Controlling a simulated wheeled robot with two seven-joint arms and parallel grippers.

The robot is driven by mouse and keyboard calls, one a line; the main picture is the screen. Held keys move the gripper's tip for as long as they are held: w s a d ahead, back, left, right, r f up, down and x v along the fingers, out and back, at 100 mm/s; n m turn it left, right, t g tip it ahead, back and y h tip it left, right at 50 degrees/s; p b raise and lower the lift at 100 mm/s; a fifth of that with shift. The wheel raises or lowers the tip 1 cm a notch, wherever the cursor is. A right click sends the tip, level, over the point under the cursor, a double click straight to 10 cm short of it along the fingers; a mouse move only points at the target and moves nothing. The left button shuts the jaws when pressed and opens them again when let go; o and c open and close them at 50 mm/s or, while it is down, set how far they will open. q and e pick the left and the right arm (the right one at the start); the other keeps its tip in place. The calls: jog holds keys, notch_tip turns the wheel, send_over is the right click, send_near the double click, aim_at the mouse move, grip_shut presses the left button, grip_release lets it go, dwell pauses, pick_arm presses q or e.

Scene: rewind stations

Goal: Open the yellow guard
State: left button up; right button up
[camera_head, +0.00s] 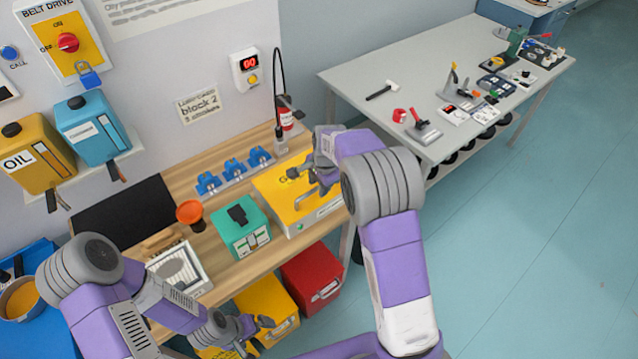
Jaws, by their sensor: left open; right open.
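The yellow guard (275,187) is a flat yellow cover on a box at the right end of the wooden bench. It looks closed. A grey handle-like bar seems to lie on it, though my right gripper hides much of that area. My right gripper (297,189) is open just over the guard; I cannot tell whether it touches. My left gripper (257,336) is open and low, in front of the bench near a yellow bin (268,307).
A green box (241,228) stands left of the guard, with an orange funnel (190,212) beyond it. Blue clamps (235,169) line the bench's back. A red bin (312,278) is below. A grey table (420,70) with tools stands right; the floor there is clear.

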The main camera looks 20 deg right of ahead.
grip_shut()
dwell(0.3)
